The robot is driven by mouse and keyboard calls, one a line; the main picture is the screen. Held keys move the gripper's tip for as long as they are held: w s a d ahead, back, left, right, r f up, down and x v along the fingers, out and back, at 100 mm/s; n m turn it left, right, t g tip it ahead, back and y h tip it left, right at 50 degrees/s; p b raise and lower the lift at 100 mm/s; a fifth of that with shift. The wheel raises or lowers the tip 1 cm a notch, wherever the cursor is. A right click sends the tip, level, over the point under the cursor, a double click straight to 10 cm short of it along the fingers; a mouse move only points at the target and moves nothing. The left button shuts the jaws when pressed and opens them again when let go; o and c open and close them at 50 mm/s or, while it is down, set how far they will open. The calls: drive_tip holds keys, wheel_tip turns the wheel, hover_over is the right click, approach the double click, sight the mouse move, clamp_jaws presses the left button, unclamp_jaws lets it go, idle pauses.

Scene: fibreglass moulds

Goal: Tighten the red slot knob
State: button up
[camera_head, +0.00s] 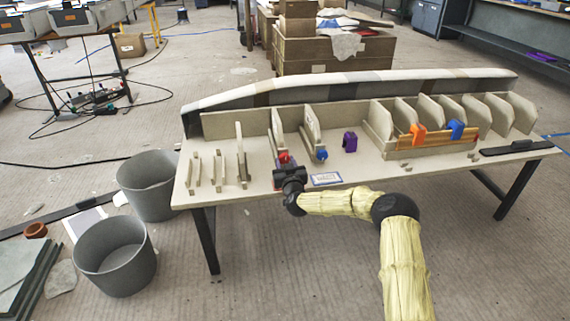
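The red knob (283,157) is a small red shape at a slot between upright panels, on the left half of the workbench. My gripper (285,168) is right in front of it, at the end of my yellow-sleeved arm, which reaches in from the lower right. The dark gripper body hides the lower part of the red knob. The fingertips are too small and covered to tell whether they are apart or closed, or whether they touch the knob. A similar blue knob (321,154) sits at the slot to the right.
The workbench (344,182) carries upright panels, a purple clamp (350,142), an orange clamp (418,133), a blue clamp (456,130) and a label card (326,179). Thin upright pieces (218,168) stand left of my gripper. Two grey buckets (116,256) stand on the floor at left. Floor in front is clear.

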drive_tip(key=shift+m, duration=0.4)
drive_tip(key=shift+a+m, duration=0.1)
drive_tip(key=shift+m, duration=2.4)
drive_tip(key=o, duration=1)
drive_tip(key=p+v, duration=0.5)
drive_tip(key=v, duration=1.2)
drive_tip(key=shift+s, duration=0.25)
